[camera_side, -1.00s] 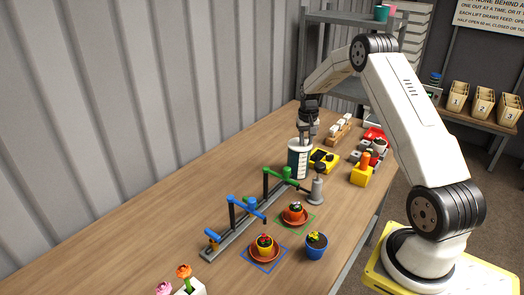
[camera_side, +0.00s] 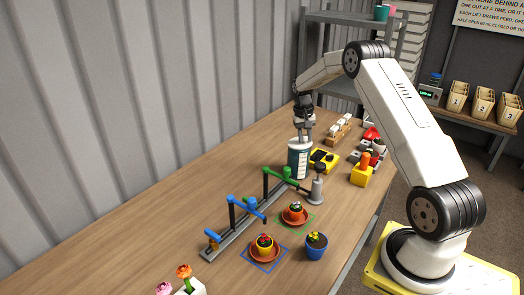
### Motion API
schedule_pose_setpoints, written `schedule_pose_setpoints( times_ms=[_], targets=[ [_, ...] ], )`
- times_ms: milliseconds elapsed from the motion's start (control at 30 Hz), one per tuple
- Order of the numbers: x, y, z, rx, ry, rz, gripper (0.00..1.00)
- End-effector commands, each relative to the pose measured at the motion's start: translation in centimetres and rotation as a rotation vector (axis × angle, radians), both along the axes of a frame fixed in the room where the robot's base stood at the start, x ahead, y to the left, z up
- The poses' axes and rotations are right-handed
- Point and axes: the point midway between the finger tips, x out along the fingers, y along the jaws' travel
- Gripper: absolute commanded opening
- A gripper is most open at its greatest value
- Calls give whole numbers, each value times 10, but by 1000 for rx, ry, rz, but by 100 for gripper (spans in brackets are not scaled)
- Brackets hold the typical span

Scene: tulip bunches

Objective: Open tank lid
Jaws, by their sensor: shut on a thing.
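The tank (camera_side: 298,164) is a dark teal cylinder with a pale label, standing upright on the wooden table behind the green valve arm. Its white lid (camera_side: 299,144) shows at the top. My gripper (camera_side: 304,136) points down right over the tank and is shut on the lid. The fingertips and the part they hold are small, so the exact grip is hard to see. I cannot tell whether there is a gap between lid and tank.
A grey rail with blue (camera_side: 246,204) and green (camera_side: 284,173) arms stands in front of the tank. A yellow device (camera_side: 323,160) sits close on its right. Potted plants (camera_side: 265,246) stand nearer. The table's left side is clear.

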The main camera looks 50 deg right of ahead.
Motion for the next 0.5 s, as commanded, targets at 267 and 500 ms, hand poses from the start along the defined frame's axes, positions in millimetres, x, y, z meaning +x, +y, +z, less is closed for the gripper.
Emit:
schedule_pose_setpoints(
  times_ms=[267,500],
  targets=[
    [7,0,8,-3,116,1,0],
    [11,0,12,-3,202,0,0]
  ],
)
